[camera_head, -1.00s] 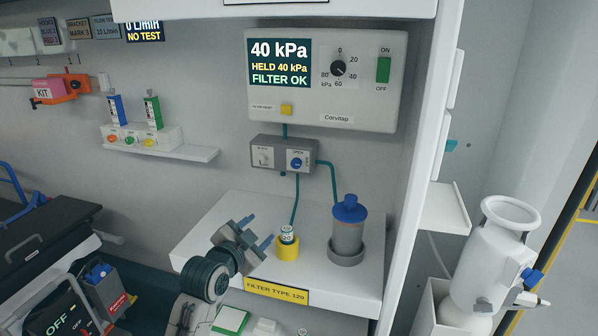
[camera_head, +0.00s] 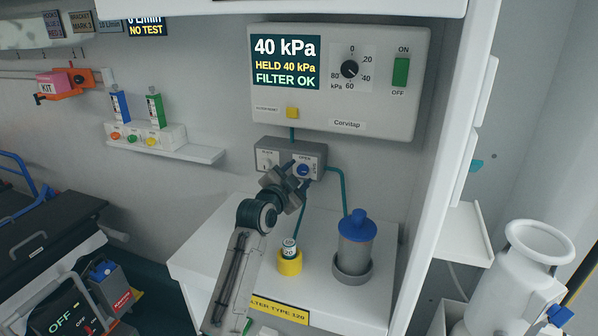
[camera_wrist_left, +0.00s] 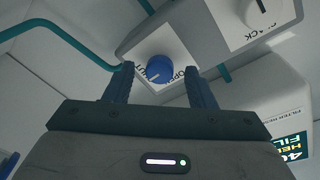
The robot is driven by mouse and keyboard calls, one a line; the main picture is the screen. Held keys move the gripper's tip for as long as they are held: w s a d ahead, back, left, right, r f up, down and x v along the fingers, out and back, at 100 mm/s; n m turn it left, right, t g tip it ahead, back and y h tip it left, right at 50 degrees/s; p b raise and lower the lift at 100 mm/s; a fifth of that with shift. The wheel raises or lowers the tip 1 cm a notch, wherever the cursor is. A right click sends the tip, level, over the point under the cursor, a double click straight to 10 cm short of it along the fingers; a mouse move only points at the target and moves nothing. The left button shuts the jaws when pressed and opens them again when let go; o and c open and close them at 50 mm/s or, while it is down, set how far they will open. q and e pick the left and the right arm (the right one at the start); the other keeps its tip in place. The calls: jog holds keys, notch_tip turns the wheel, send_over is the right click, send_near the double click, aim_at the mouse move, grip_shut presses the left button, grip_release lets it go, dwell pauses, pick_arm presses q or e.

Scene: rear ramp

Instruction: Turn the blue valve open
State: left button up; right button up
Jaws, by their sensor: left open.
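The blue valve (camera_head: 303,170) is a round knob on the right half of a small grey box (camera_head: 277,148) on the wall, under the word OPEN. In the left wrist view the blue valve (camera_wrist_left: 160,68) has a white mark and sits between and beyond the fingertips. My left gripper (camera_head: 297,176) is open in front of the valve, its fingers pointing at it; its open fingers also show in the left wrist view (camera_wrist_left: 160,82). The fingers appear short of the knob; contact cannot be told. My right gripper is not in view.
A white knob (camera_wrist_left: 262,8) is beside the valve. Above hangs the suction panel (camera_head: 340,75), reading 40 kPa, HELD 40 kPa, FILTER OK. Below, a blue-lidded canister (camera_head: 355,245) and a yellow holder (camera_head: 289,262) stand on the white shelf (camera_head: 375,300). A teal tube runs beside the box.

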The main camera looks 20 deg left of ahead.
pick_arm(q)
jog(key=shift+w+d, duration=0.1)
jog(key=shift+w, duration=0.5)
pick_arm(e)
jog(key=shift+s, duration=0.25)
pick_arm(q)
jog(key=c, duration=1)
jog(key=shift+o, duration=0.2)
